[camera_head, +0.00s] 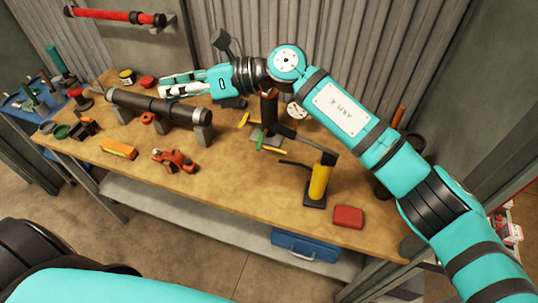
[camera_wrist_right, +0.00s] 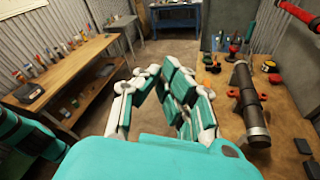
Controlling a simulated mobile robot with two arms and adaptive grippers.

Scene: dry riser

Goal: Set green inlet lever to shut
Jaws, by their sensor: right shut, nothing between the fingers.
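The green lever (camera_head: 260,138) is a short green bar on the front of a small fitting near the middle of the workbench, by a reddish-brown upright body (camera_head: 269,106). Yellow handles (camera_head: 244,119) sit close beside it. It stands roughly upright in the picture; its exact setting is too small to tell. My right gripper (camera_head: 165,88) is shut and empty, left of the fitting and above the dark pipe, apart from the lever. Its fingers also show in the right wrist view (camera_wrist_right: 172,82). The lever is not visible there. My left gripper is not in view.
A dark pipe (camera_head: 150,104) lies on supports on the bench's left. A yellow hand pump (camera_head: 320,178) and a red block (camera_head: 348,216) stand at the right. A round gauge (camera_head: 297,110) is behind the fitting. The front middle is mostly clear.

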